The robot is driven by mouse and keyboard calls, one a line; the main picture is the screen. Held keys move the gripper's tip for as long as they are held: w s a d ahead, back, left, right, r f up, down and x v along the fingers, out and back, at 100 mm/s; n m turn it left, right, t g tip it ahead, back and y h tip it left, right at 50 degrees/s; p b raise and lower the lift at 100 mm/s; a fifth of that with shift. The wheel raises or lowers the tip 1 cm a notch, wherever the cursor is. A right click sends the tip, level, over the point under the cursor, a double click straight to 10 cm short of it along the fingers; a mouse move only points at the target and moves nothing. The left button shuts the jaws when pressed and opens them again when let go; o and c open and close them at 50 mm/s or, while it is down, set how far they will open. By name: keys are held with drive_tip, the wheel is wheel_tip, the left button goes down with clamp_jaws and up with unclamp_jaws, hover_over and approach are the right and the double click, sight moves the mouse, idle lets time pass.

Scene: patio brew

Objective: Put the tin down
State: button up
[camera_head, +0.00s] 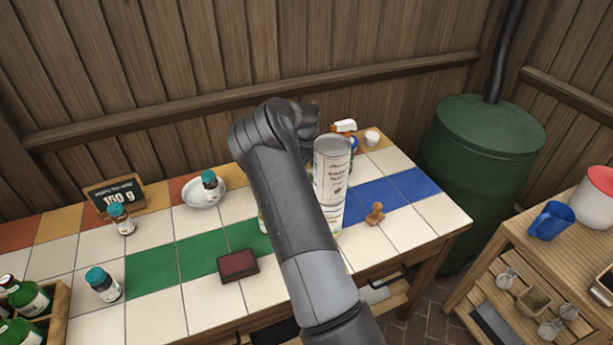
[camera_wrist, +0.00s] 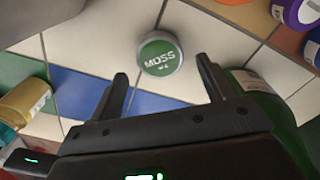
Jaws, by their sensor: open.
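My gripper (camera_wrist: 162,68) is open, with one finger to each side of the tin's near edge and visible gaps between the fingers and the tin. Nothing is held. In the head view my arm covers the gripper, and I cannot make out the moss tin there.
A wooden stamp (camera_head: 375,213) and a dark red pad (camera_head: 238,266) lie nearer. In the wrist view, a green cylinder (camera_wrist: 262,92) is close to the right finger and a yellow jar (camera_wrist: 25,102) lies left.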

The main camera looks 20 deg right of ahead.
wheel_tip(320, 180, up, 8)
idle(0.5)
drive_tip(key=shift+r, duration=0.1)
